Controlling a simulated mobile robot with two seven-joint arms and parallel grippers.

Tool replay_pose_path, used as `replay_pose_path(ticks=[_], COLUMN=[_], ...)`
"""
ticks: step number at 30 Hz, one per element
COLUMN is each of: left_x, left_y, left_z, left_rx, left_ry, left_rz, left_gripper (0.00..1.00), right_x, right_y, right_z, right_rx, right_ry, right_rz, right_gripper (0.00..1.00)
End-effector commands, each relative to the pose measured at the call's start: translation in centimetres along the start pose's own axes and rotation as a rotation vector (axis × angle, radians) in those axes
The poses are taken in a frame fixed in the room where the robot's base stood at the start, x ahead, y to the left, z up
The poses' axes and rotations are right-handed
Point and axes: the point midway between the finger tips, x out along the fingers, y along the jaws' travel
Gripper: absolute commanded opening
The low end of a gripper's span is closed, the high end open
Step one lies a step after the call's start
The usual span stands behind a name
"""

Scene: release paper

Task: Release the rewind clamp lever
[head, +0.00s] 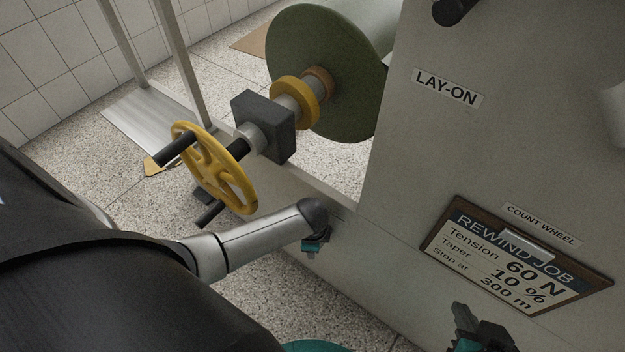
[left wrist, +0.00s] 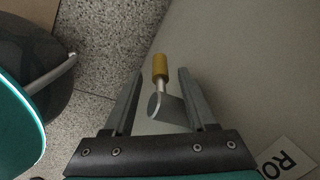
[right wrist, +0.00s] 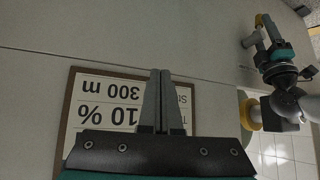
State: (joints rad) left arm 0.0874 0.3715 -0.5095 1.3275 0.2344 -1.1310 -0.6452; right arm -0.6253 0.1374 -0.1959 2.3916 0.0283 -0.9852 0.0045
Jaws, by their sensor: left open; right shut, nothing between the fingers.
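A small lever with a yellow grip (left wrist: 160,67) on a metal rod and grey base (left wrist: 165,108) stands out by the pale machine panel in the left wrist view. No label shows that it is the clamp lever. My left gripper (left wrist: 159,74) is open, with one finger on each side of the lever; I see gaps on both sides. In the head view the left gripper is mostly hidden behind its arm, and the lever does not show. My right gripper (head: 466,310) is shut and empty; in the right wrist view its closed fingers (right wrist: 160,75) overlap the rewind job board.
The rewind job board (head: 515,260) is on the machine panel (head: 400,180). A yellow handwheel (head: 243,187) with dark handles and a green roll (head: 318,70) stand beyond my left arm. Speckled floor (head: 225,310) lies below.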

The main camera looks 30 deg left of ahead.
Motion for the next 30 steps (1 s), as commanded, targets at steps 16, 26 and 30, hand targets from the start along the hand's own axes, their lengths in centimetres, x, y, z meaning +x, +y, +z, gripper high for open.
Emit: replay_pose_path(ticks=[16,26,30], left_x=[2.3,2.8,2.8], left_y=[0.0,0.0,0.0], left_z=[-0.1,0.0,0.0], left_rx=[0.0,0.001,0.001], left_ry=[0.001,0.001,0.001], left_rz=[-0.001,-0.001,-0.001], left_gripper=[0.57,0.57,0.57], right_x=[1.4,1.3,1.3], right_y=[-3.0,-3.7,-3.8], right_z=[-1.9,-2.5,-2.6], right_rx=[0.02,0.031,0.031], right_ry=[0.282,0.364,0.368], right_rz=[-0.081,-0.102,-0.103], right_gripper=[0.0,0.0,0.0])
